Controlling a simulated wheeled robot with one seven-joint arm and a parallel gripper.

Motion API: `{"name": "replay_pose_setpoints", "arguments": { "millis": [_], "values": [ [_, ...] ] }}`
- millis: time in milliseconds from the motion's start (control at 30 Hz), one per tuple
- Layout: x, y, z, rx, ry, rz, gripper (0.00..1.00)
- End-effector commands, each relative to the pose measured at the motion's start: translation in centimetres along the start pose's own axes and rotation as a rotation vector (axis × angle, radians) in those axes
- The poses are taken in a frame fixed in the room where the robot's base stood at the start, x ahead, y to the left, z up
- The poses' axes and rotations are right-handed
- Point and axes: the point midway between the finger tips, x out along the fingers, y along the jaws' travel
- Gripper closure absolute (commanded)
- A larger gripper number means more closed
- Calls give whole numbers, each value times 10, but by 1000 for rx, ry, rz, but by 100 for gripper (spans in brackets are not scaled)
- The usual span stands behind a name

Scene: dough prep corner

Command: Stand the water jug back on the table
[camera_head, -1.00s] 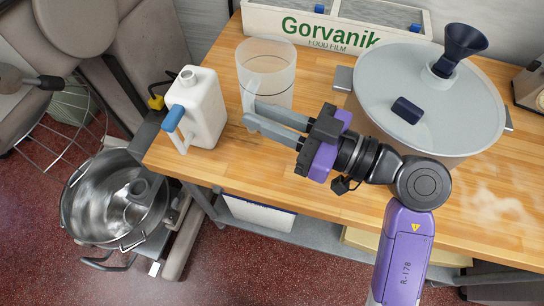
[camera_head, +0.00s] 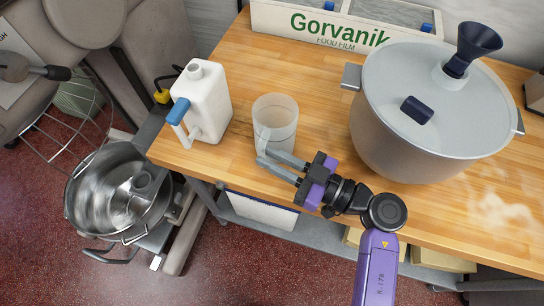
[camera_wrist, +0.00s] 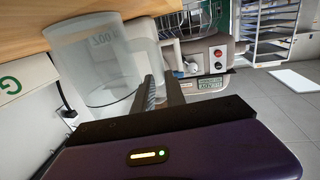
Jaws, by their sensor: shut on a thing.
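The water jug (camera_head: 276,112) is a clear, frosted, open-topped vessel, roughly upright over the wooden table (camera_head: 310,100), left of the large pot. My gripper (camera_head: 265,157) reaches it from the front right, shut on the jug at its handle side; the fingers partly cover the grip point. In the wrist view, the jug (camera_wrist: 92,62) fills the upper left with its markings visible, and the fingers (camera_wrist: 160,90) meet its side. One end of it borders the wood (camera_wrist: 60,18). I cannot tell whether its base fully touches the table.
A white canister (camera_head: 208,105) with a blue-ended spout stands close left of the jug. A large lidded pot (camera_head: 400,140) with a dark funnel (camera_head: 472,45) stands right. A Gorvanik food film box (camera_head: 340,25) lies behind. Bare wood lies between jug and pot.

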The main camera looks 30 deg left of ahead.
Motion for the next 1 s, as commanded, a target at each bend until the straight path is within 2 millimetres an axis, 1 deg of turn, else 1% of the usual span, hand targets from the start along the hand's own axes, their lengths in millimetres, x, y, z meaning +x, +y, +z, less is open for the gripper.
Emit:
{"name": "replay_pose_setpoints", "arguments": {
  "millis": [300,333,400,433,767,867,967,1000],
  "values": [
    [0,0,1,-2,1,0,100],
    [0,0,2,-1,0,0,78],
    [0,0,1,-1,0,0,65],
    [0,0,1,-1,0,0,62],
    [-1,0,0,-1,0,0,62],
    [-8,1,1,-1,1,3,62],
    [-23,2,1,0,1,5,62],
    [-31,1,2,0,1,5,62]
  ]
}}
